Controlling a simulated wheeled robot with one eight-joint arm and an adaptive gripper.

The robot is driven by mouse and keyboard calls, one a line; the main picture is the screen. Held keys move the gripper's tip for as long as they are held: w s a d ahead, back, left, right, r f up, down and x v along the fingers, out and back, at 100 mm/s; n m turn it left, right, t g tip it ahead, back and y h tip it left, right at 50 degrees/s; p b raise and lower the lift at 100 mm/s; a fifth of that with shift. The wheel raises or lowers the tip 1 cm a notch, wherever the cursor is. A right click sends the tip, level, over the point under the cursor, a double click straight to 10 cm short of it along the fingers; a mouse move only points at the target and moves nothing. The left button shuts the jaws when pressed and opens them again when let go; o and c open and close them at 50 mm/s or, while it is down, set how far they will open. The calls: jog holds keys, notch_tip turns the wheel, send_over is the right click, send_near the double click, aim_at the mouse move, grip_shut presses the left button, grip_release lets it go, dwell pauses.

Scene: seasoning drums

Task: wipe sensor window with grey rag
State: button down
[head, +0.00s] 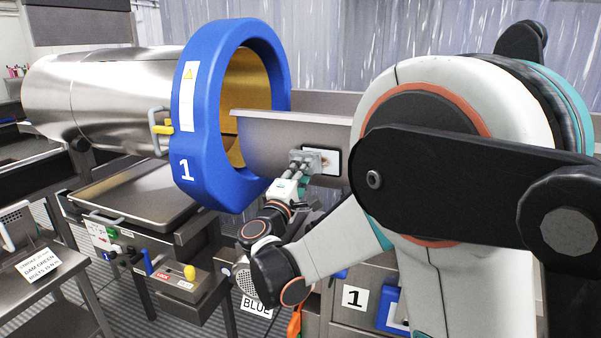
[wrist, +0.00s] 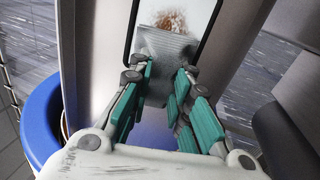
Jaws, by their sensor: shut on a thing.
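The sensor window (head: 330,163) is a pale panel with a dark frame on the side of the steel chute beside the blue drum ring. In the wrist view the window (wrist: 202,14) is at the top, with a brown smear (wrist: 172,20) on it. The grey rag (head: 312,156) is a flat ribbed pad at the window's left part; it also shows in the wrist view (wrist: 168,48), overlapping the window's lower part just below the smear. My gripper (head: 299,167) is shut on the rag, its teal-padded fingers (wrist: 160,78) either side. Whether the rag presses the glass is unclear.
The blue ring (head: 185,145) marked 1 stands left of the chute (head: 265,135). A steel bench (head: 130,195) with a control panel (head: 165,275) lies below. A cabinet (head: 354,298) marked 1 and a BLUE sign (head: 256,306) are under my arm.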

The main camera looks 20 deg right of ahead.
jog(key=shift+w+d, duration=0.15)
jog(key=s+d, duration=0.3)
jog(key=shift+s+d+f, duration=0.15)
jog(key=shift+d, duration=0.1)
dwell(1.1)
jog(key=shift+f+b, duration=0.1)
jog(key=shift+b, duration=0.2)
jog(key=shift+a, duration=0.15)
